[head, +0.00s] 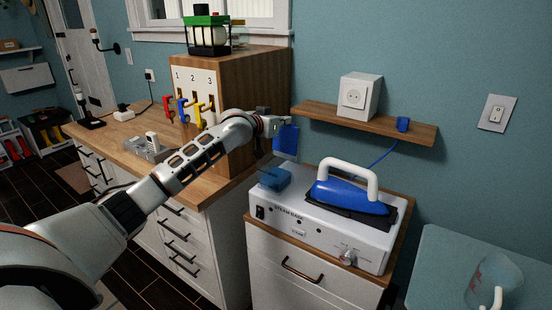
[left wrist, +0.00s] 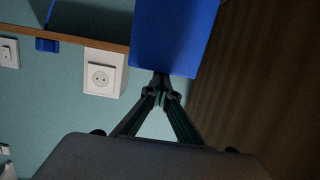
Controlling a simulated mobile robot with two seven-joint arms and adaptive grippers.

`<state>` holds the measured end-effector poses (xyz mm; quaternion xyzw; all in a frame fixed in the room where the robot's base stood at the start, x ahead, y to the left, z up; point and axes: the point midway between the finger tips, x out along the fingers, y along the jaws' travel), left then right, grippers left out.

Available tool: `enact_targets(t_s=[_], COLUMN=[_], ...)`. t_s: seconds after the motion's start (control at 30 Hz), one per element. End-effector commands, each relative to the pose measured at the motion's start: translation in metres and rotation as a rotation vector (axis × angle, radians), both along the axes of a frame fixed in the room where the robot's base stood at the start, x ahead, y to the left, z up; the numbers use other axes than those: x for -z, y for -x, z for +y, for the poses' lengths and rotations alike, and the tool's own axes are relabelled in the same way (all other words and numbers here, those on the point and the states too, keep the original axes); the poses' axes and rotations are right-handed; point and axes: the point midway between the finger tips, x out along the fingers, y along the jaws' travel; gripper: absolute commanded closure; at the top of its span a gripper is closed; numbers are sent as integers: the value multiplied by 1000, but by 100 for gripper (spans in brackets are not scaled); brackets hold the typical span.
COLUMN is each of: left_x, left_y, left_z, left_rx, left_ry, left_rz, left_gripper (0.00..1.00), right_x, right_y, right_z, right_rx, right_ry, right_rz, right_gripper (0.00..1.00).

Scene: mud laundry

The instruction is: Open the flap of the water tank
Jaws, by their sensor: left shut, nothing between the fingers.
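The steam base (head: 318,235) stands on a white cabinet, with a translucent blue water tank (head: 274,179) at its back left corner. A flat blue panel, seemingly the tank's flap (head: 286,143), stands nearly upright just above the tank. It fills the top middle of the left wrist view (left wrist: 174,35). My left gripper (head: 276,127) is at the panel's upper left side in the head view. In the left wrist view its fingers (left wrist: 161,88) are shut and empty, with the tips at the panel's edge. Whether they touch it I cannot tell. My right gripper is out of view.
A blue iron (head: 348,194) with a white handle rests on the steam base. A wooden shelf (head: 350,120) with a white socket box (head: 359,97) and blue plug (head: 402,124) is behind. A tall wooden cabinet (head: 257,80) stands left. A clear jug (head: 494,281) is at lower right.

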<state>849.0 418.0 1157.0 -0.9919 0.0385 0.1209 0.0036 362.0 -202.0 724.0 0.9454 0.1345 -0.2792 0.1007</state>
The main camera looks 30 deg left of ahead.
Motion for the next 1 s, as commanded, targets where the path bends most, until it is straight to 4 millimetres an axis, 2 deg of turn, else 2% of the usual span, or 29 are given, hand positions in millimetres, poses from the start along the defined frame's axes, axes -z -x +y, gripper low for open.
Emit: enact_targets(t_s=[0.03,1.0], left_x=[15,23], left_y=[-1,-33], left_z=[-2,-5], left_rx=[0,1], left_ry=[-3,-8], left_rz=[24,23], left_gripper=[100,100], right_x=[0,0], right_y=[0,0], right_z=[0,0], right_rx=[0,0], right_ry=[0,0], right_rz=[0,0], right_gripper=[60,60])
